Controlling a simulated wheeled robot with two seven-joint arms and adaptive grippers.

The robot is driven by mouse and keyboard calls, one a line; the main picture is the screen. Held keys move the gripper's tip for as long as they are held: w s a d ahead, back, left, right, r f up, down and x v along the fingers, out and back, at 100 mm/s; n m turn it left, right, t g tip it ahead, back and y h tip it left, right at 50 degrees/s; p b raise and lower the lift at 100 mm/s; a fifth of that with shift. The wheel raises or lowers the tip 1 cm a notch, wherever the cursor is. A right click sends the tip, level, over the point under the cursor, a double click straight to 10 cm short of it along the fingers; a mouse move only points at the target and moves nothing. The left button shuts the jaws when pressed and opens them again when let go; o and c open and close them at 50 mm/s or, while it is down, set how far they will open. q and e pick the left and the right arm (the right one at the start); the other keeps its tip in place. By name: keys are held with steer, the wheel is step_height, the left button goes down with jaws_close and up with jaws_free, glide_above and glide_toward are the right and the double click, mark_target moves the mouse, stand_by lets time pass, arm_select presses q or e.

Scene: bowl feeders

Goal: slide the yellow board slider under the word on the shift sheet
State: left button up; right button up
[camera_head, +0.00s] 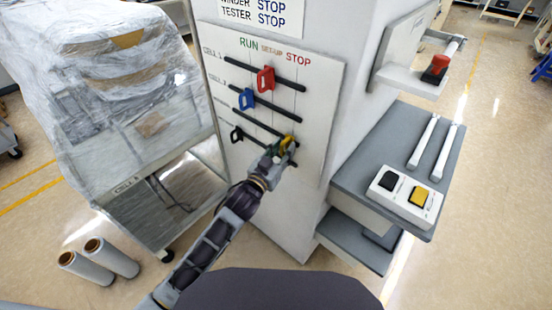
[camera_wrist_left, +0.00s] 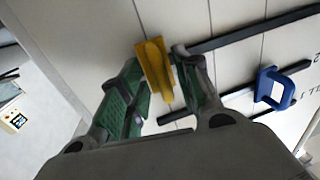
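The yellow slider (camera_head: 290,141) sits on the third rail of the white board (camera_head: 318,120), near its right end, on the STOP side. In the head view my left gripper (camera_head: 277,155) partly covers the slider. The shift sheet (camera_head: 262,14) above the board shows WINDER STOP and TESTER STOP; its top is cut off. The board's headings read RUN, SET-UP and STOP. My right gripper is out of view.
The red slider (camera_head: 265,79) is mid-rail; the blue slider (camera_head: 246,99) and black slider (camera_head: 237,134) are toward the left. A plastic-wrapped machine (camera_head: 120,80) stands left. A grey shelf (camera_head: 372,160) with a button box (camera_head: 405,197) is at right.

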arm_select(q)
steer(key=v, duration=1.2)
stand_by(0.6)
steer(key=shift+d+m, duration=0.1)
steer(key=shift+m, duration=0.4)
stand_by(0.5)
